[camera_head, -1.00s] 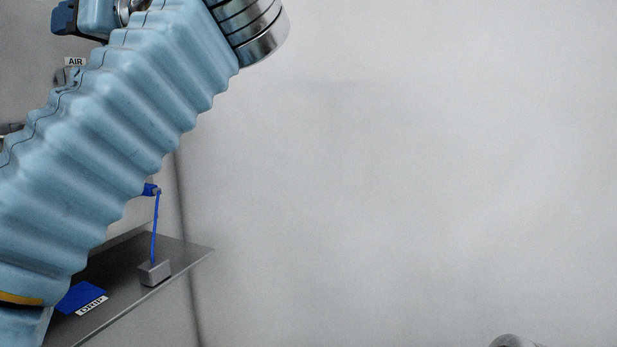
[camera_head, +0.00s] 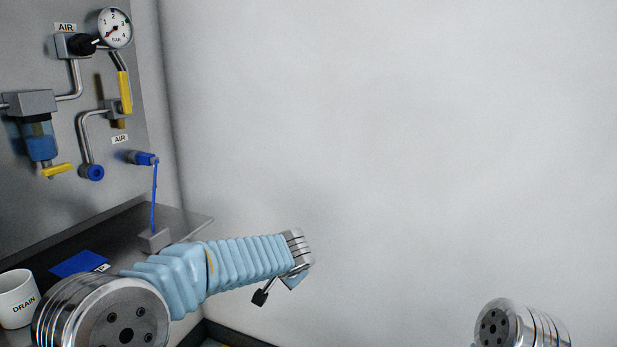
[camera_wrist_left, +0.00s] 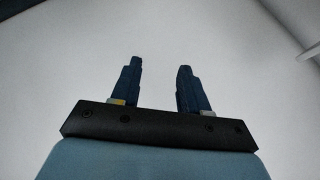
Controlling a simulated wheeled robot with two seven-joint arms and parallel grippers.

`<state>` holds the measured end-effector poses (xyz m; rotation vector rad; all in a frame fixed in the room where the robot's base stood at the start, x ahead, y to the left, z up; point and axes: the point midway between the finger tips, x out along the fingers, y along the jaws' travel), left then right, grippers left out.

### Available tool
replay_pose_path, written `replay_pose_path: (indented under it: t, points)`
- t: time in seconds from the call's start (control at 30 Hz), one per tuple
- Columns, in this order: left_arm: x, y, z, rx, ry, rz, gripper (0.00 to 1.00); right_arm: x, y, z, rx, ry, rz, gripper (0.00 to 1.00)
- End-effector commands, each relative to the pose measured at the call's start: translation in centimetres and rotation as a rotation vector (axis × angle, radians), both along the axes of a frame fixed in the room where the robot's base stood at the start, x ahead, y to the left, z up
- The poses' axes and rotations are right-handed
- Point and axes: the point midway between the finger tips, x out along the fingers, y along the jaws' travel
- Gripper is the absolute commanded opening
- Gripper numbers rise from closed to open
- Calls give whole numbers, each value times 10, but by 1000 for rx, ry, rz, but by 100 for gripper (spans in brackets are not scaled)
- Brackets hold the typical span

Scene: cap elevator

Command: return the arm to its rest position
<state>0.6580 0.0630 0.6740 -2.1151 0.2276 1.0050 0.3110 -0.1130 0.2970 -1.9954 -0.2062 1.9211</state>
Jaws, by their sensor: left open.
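My left arm in its pale blue ribbed sleeve (camera_head: 245,260) reaches from the bottom left of the head view toward the middle, in front of the shelf edge, and ends in metal rings. The fingers of my left gripper do not show clearly in the head view. In the left wrist view my left gripper (camera_wrist_left: 159,85) is open, its two dark blue fingers apart with nothing between them. At the bottom right of the head view is a metal joint of my right arm; my right gripper is not in view.
A wall panel at the left carries a pressure gauge (camera_head: 115,28), pipes, a yellow lever (camera_head: 125,92) and a blue-bowled filter (camera_head: 38,140). A blue cap (camera_head: 146,158) on a cord joins a grey block (camera_head: 154,240) on the shelf. A DRAIN cup (camera_head: 17,298) stands left.

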Motion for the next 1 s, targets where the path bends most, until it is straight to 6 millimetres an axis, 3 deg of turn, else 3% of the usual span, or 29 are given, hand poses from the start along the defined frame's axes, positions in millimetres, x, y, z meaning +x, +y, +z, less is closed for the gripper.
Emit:
replay_pose_path:
  t: [0.03, 0.2, 0.3, 0.43, 0.5, 0.6, 0.7, 0.8, 1.0]
  points:
    - [-11, 2, -46, -40, 90, -14, 45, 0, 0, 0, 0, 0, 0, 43]
    - [-75, 3, -183, -260, 369, -11, 45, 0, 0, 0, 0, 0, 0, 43]
    - [-131, 7, -253, -427, 516, 57, 45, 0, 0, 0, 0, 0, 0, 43]
    - [-215, 16, -322, -653, 657, 251, 45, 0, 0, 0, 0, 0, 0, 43]
    - [-257, 23, -346, -743, 695, 384, 45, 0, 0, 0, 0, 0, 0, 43]
    - [-305, 36, -366, -814, 715, 557, 45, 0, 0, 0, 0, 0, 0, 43]
    - [-334, 45, -374, -835, 715, 669, 45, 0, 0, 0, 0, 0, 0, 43]
    - [-346, 50, -377, -839, 713, 718, 45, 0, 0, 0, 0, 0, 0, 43]
    - [-347, 50, -377, -839, 711, 724, 45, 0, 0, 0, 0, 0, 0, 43]
